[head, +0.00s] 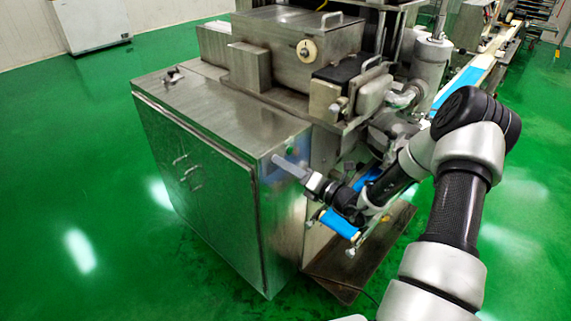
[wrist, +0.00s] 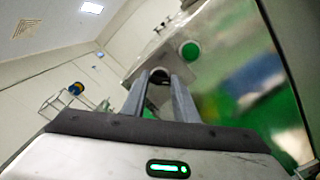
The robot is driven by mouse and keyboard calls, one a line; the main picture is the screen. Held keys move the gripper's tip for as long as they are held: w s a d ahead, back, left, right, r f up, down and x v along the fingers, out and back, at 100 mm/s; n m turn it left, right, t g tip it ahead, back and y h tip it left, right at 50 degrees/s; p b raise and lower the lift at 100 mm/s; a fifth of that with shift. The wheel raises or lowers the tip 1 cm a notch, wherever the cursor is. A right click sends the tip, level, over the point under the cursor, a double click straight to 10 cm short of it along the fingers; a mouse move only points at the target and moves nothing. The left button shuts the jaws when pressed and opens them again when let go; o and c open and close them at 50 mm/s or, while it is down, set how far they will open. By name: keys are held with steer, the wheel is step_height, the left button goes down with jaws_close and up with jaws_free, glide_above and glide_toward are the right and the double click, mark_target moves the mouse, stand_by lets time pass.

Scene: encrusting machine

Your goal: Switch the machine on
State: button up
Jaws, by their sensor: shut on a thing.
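The encrusting machine (head: 225,135) is a large steel cabinet with a hopper section on top. My gripper (head: 278,160) reaches the narrow end face of the cabinet, near its top edge. In the wrist view my gripper (wrist: 158,78) has its two fingers close around a small dark round knob (wrist: 159,75) on the steel panel. The fingers hide part of the knob, and its turned position cannot be read. A green round button (wrist: 190,51) sits on the same panel, just right of the fingertips. It also shows small in the head view (head: 291,151).
The cabinet's front doors (head: 190,175) are closed. Pipes and a blue conveyor belt (head: 465,78) stand behind and beside my arm. Green floor is open at left.

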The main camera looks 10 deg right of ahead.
stand_by(0.3)
steer(key=o, duration=1.1)
steer(key=shift+c, duration=0.2)
steer(key=shift+s, duration=0.1)
steer(key=b+v, duration=0.1)
steer(key=v, duration=1.6)
steer(key=shift+b, duration=0.4)
steer(key=shift+d, duration=0.1)
